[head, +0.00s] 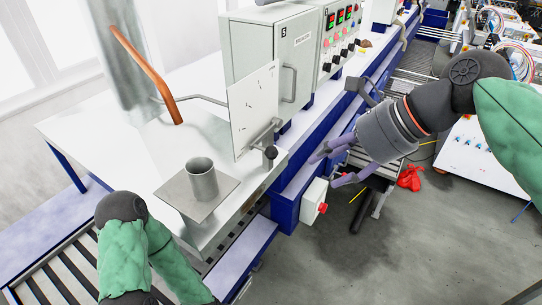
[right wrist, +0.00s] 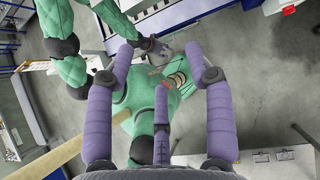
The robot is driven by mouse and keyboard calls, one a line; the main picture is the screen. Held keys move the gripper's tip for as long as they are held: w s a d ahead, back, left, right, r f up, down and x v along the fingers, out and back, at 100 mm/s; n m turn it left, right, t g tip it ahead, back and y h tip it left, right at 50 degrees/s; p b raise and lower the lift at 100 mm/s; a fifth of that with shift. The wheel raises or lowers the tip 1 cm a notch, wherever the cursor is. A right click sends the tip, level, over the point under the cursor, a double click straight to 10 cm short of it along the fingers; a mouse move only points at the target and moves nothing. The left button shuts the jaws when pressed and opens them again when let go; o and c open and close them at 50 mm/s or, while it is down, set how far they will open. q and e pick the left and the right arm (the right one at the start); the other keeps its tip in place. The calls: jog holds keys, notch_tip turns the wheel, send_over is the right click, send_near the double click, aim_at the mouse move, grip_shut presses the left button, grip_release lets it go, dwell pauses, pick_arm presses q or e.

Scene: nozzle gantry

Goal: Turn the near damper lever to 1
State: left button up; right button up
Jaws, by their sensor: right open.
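The damper lever (head: 270,152) has a black knob and sits at the lower right edge of a white upright plate (head: 252,100). The plate carries short dark marks; its numbers are too small to read, so I cannot tell the lever's setting. My right gripper (head: 325,170) is open and empty to the right of the knob, apart from it. Its spread purple fingers also show in the right wrist view (right wrist: 160,85), with no lever between them. A grey shape that looks like my left gripper (right wrist: 150,47) is small in the right wrist view; its fingers are unclear.
A grey control cabinet (head: 266,45) with a handle stands behind the plate. A metal cup (head: 201,180) stands on a square plate left of the lever, below a copper pipe (head: 145,62). A white box with a red button (head: 322,208) hangs on the blue frame below my right gripper.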

jog(key=a+f+n+t+y+b, duration=0.2)
jog(key=a+f+n+y+b, duration=0.15)
jog(key=a+y+b, duration=0.2)
jog(key=m+t+b, duration=0.2)
jog(key=t+b, duration=0.2)
jog(key=t, duration=0.3)
send_near(276, 155)
jog(key=w, duration=0.1)
jog(key=shift+y, duration=0.45)
jog(key=x, duration=1.1)
jog(key=shift+a+f+p, duration=0.15)
jog(key=shift+f+p, duration=0.15)
jog(key=shift+f, duration=0.1)
jog(key=shift+s, duration=0.1)
jog(key=shift+c, duration=0.3)
grip_shut()
jog(key=shift+r, duration=0.1)
